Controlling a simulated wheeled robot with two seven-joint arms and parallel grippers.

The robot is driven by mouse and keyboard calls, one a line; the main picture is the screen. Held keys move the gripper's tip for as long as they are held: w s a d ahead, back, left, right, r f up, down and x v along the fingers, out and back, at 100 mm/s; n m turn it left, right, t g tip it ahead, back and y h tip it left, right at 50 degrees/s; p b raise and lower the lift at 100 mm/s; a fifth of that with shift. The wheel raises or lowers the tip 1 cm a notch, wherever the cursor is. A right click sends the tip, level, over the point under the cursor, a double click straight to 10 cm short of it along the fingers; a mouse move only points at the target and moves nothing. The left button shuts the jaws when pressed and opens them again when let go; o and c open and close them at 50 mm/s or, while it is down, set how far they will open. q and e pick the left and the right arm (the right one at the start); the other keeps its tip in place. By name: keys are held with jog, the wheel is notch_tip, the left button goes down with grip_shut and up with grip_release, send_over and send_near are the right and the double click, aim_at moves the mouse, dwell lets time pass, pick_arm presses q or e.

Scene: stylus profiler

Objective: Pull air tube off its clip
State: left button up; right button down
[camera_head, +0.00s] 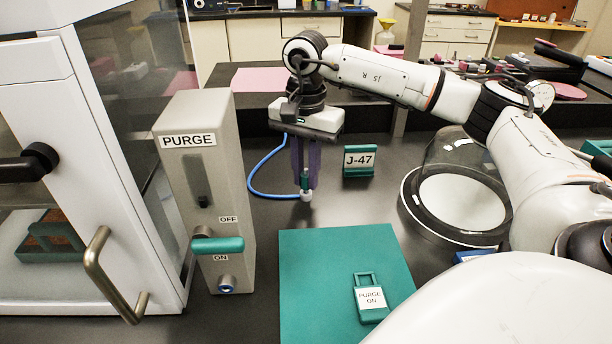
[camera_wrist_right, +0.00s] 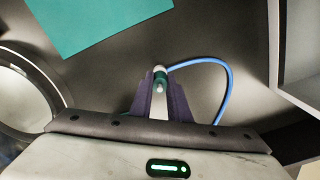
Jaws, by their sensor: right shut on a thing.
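The blue air tube (camera_head: 252,180) loops on the dark bench to the right of the purge box and ends at a teal fitting (camera_head: 304,178). A small white piece (camera_head: 306,195), perhaps the clip, shows at the fitting's lower end. My right gripper (camera_head: 305,172) points down with its purple fingers shut on the teal fitting. In the right wrist view the fitting (camera_wrist_right: 160,80) sits between the fingertips, and the blue tube (camera_wrist_right: 229,92) curves off to the right. I cannot tell whether the tube is still on its clip. My left gripper is not in view.
The grey purge box (camera_head: 200,180) with a teal lever (camera_head: 218,245) stands left. The J-47 sign (camera_head: 360,160) and a round glass-covered stage (camera_head: 455,205) stand right. A teal mat (camera_head: 310,290) with a PURGE ON tag (camera_head: 370,298) lies in front.

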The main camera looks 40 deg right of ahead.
aim_at(306, 174)
jog(key=shift+r+p, duration=1.3)
jog(key=shift+r, duration=0.4)
notch_tip(306, 174, up, 3)
jog(key=shift+p, duration=1.2)
jog(key=shift+r, duration=0.95)
